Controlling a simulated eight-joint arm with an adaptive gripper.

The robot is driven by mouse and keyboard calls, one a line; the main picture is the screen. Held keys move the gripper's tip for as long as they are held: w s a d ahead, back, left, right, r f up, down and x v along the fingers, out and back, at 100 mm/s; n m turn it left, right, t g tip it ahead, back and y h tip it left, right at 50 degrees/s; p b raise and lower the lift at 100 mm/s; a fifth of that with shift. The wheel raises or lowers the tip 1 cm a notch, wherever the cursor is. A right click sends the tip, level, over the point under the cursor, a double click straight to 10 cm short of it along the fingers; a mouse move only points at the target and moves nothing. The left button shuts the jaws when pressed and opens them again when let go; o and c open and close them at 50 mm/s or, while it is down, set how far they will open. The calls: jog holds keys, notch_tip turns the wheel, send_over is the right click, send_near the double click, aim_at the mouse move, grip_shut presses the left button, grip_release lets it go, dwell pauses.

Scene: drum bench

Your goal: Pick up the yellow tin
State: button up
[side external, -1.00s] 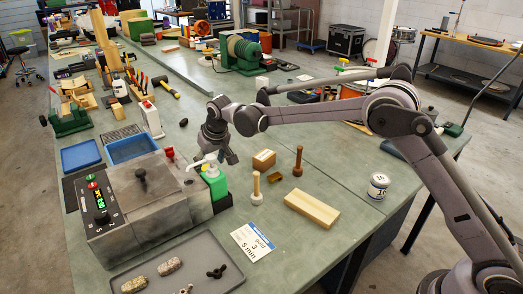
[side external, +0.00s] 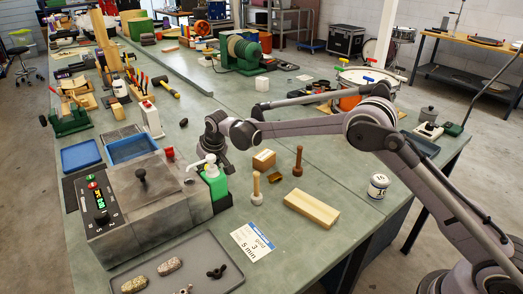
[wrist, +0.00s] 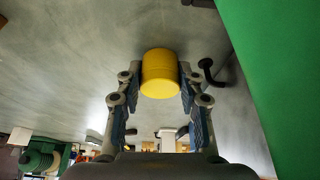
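The yellow tin (wrist: 160,74) shows in the wrist view as a short yellow cylinder between my gripper's fingertips. My gripper (wrist: 160,78) is open, with one finger on each side of the tin. Only narrow gaps show there, and I cannot tell whether either finger touches it. In the side view my gripper (side external: 222,169) points down just behind the green pump bottle. The tin is hidden in that view.
The green bottle (side external: 216,184) with a white pump top stands very close to my gripper and fills the right of the wrist view (wrist: 275,70). A grey machine (side external: 150,195) is left of it. A cardboard box (side external: 264,159) and wooden pegs (side external: 298,161) stand to the right.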

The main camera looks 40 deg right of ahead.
jog(key=shift+r, duration=0.15)
notch_tip(320, 180, up, 4)
jog(key=shift+f, duration=0.1)
jog(key=s+d+r, duration=0.3)
jog(key=d+r, duration=0.4)
jog(key=d, duration=0.4)
jog(key=shift+s, duration=0.3)
jog(key=shift+d, duration=0.1)
